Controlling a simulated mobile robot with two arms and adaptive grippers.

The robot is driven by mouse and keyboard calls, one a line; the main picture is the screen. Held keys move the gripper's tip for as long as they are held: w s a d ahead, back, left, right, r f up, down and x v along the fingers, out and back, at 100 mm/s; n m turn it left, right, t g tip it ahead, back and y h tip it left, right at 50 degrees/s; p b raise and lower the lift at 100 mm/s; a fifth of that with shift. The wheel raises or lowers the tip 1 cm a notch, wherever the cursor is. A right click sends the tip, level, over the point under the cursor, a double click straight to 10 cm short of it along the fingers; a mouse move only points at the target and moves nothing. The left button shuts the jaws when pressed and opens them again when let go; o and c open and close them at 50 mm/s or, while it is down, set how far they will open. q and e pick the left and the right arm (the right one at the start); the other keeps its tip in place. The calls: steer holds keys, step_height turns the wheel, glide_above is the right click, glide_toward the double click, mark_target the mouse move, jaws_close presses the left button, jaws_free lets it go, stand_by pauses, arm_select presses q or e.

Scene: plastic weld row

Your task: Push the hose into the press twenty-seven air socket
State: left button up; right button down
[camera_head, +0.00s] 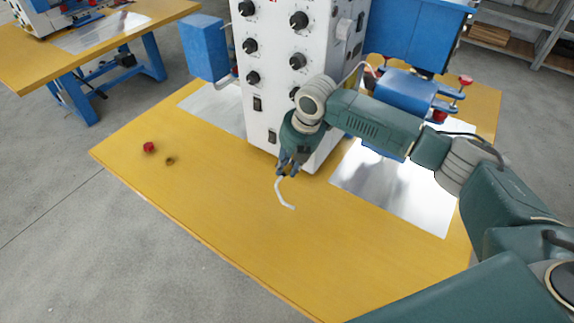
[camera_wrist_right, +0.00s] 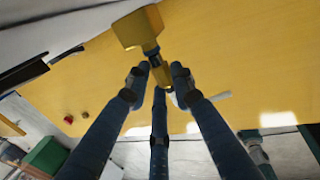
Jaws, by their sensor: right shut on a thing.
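The press is a white machine (camera_head: 270,100) with black knobs on its front, standing on a yellow table. My right gripper (camera_head: 281,172) is in front of the press's lower part and shut on the hose. A white, bent length of the hose (camera_head: 284,194) hangs below the fingers in the head view. In the right wrist view, a brass-coloured piece (camera_wrist_right: 138,27) with a dark collar lies at the tips of my right gripper (camera_wrist_right: 158,80). The hose's white part (camera_wrist_right: 215,97) sticks out beside the fingers. I cannot make out the air socket. My left gripper is not in view.
A red cap (camera_head: 149,147) and a small brass ring (camera_head: 169,160) lie at the left of the yellow table (camera_head: 240,215). A shiny metal sheet (camera_head: 400,190) lies on the right. The table's front middle is clear. Another table (camera_head: 150,15) stands behind left.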

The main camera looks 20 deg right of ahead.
steer(key=c, duration=1.4)
jaws_free()
steer(key=shift+w, duration=0.1)
steer(key=shift+d, duration=0.1)
steer(key=v, duration=1.2)
